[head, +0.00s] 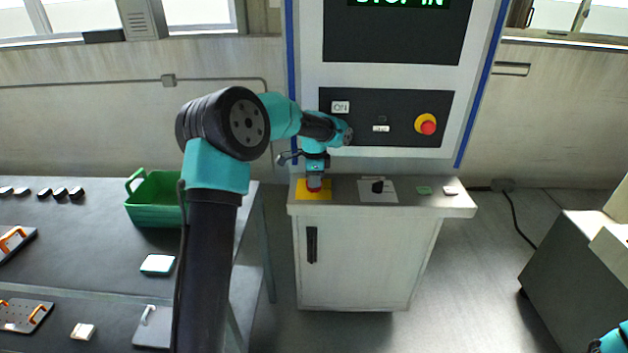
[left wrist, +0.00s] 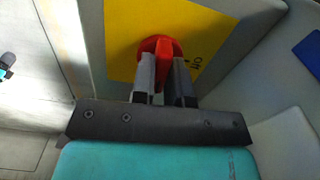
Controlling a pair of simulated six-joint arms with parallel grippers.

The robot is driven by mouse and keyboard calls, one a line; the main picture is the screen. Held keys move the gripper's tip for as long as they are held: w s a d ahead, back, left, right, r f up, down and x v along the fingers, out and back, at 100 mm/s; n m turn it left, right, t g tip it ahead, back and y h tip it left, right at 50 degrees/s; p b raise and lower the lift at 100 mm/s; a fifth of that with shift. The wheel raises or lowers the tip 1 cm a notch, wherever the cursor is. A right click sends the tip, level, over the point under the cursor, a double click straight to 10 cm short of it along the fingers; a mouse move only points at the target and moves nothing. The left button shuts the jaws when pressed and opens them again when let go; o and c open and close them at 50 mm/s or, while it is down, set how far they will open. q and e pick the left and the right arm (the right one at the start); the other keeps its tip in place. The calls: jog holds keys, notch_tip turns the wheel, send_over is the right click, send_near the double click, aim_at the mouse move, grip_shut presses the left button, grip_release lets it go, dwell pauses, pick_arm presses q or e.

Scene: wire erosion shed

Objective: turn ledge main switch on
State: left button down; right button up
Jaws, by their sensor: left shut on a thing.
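The ledge main switch is a red rotary knob (left wrist: 163,50) on a yellow plate (left wrist: 120,22) with dark lettering at its right, partly hidden by my fingers. In the head view the yellow plate (head: 326,192) lies at the left end of the cabinet ledge, with the red knob (head: 314,183) under my left gripper (head: 315,178). In the left wrist view my left gripper (left wrist: 166,80) is shut on the knob's raised grip, one finger on each side. The grip points nearly along the fingers, slightly tilted. My right gripper is out of view.
The ledge (head: 349,208) also bears a grey plate with a black knob (head: 378,186), a green item (head: 424,190) and a white item (head: 451,190). A panel above has a red emergency button (head: 428,126). A green crate (head: 155,212) stands on the left table.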

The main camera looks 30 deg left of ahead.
pick_arm(q)
jog(key=shift+m, duration=0.6)
jog(key=c, duration=1.1)
grip_release()
notch_tip(320, 180, up, 18)
jog(key=shift+f, duration=0.25)
